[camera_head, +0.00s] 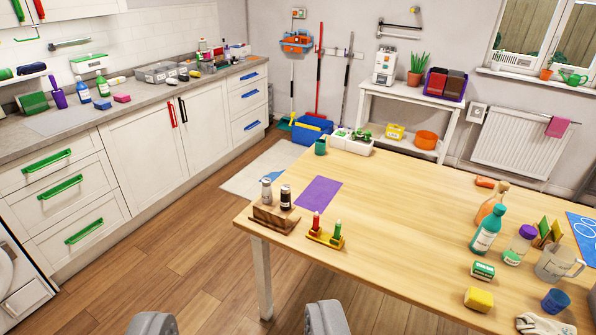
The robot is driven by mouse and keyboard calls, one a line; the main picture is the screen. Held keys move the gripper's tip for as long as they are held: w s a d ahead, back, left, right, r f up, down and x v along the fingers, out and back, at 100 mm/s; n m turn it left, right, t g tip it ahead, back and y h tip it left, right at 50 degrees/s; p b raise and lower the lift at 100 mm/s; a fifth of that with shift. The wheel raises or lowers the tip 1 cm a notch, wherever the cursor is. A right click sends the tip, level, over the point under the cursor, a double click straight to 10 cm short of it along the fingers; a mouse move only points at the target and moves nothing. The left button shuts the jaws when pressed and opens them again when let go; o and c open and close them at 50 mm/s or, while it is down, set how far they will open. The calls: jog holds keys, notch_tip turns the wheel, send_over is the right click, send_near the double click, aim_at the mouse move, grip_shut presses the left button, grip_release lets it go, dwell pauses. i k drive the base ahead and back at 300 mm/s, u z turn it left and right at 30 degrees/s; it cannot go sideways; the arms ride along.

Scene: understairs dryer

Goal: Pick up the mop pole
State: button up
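Long poles stand against the far wall. A red pole (319,70) rises behind a blue bucket (310,128). A grey-purple pole (346,85) leans just right of it by a wall rail. A pale pole (291,90) hangs to the left, below an orange caddy (297,42). I cannot tell which of them is the mop pole, and their lower ends are partly hidden. My gripper (239,320) shows as two grey fingertips at the bottom edge, wide apart with nothing between them. It is far from the poles, in front of the table's left corner.
A wooden table (400,190) with bottles, blocks and shakers fills the right side. Counter cabinets (140,150) line the left. A strip of wooden floor (165,255) runs between them towards a pale mat (262,170). A white side table (405,98) stands right of the poles.

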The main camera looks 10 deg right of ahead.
aim_at(348, 66)
jog(key=z, duration=0.15)
jog(key=k, duration=0.35)
jog(key=u, duration=0.85)
jog(key=i, duration=1.45)
jog(key=u, duration=0.3)
jog(key=i, duration=1.45)
jog(key=z, duration=0.35)
jog(key=i, duration=1.1)
jog(key=z, duration=1.45)
jog(key=i, duration=1.3)
jog(key=z, duration=0.35)
jog(key=i, duration=1.3)
